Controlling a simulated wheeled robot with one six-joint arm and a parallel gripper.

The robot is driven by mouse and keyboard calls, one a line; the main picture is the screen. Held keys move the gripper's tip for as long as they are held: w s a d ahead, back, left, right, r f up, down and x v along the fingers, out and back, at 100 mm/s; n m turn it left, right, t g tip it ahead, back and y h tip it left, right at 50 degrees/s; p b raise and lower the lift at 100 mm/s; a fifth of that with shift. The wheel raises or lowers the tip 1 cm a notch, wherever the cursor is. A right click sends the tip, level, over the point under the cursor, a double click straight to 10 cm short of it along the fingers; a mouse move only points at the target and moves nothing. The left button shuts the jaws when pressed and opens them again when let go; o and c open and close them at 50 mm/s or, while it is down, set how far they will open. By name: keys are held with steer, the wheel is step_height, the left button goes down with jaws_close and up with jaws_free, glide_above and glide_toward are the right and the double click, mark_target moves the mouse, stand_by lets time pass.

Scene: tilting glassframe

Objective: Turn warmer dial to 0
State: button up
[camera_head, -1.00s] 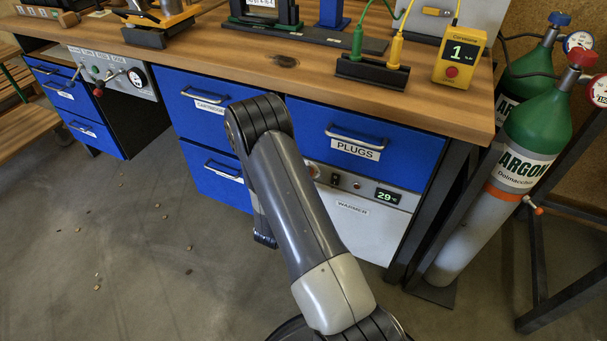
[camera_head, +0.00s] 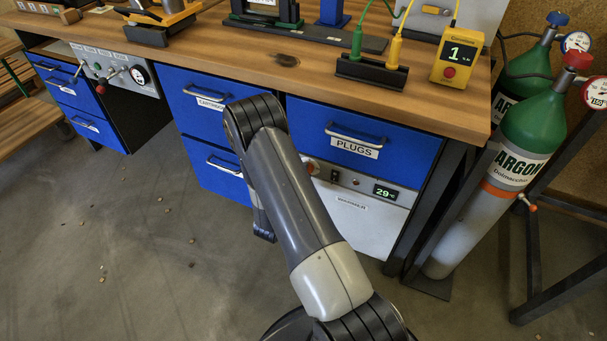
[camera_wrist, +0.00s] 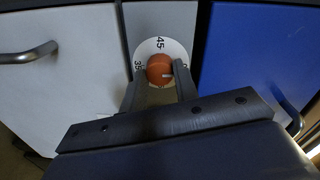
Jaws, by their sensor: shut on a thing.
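The warmer (camera_head: 350,215) is a white-fronted unit under the PLUGS drawer, with a grey control strip and a display (camera_head: 386,192) reading 29. Its dial (camera_wrist: 160,68) is an orange-red round knob on a white disc with numbers such as 45 and 35, seen in the wrist view. A light pointer mark on the knob points to the right in that view. My gripper (camera_wrist: 163,84) is shut on the knob, one finger on each side. In the head view my arm hides the gripper and most of the dial; only a bit of the dial (camera_head: 311,166) shows.
Blue drawers (camera_head: 208,104) flank and top the warmer. The wooden bench top (camera_head: 225,62) above carries a yellow meter (camera_head: 459,56) and cable stands. Green argon cylinders (camera_head: 535,122) stand at the right. The floor in front is mostly clear, with small scattered bits.

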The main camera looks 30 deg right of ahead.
steer(key=o, duration=1)
steer(key=p+v, duration=0.1)
steer(key=v, duration=0.9)
steer(key=shift+s+a+r, duration=0.1)
steer(key=shift+s+a, duration=0.15)
steer(key=shift+a, duration=0.05)
steer(key=shift+w+d, duration=0.1)
steer(key=b+x, duration=0.1)
steer(key=x, duration=0.9)
steer(key=shift+w+d, duration=0.15)
steer(key=shift+d, duration=0.05)
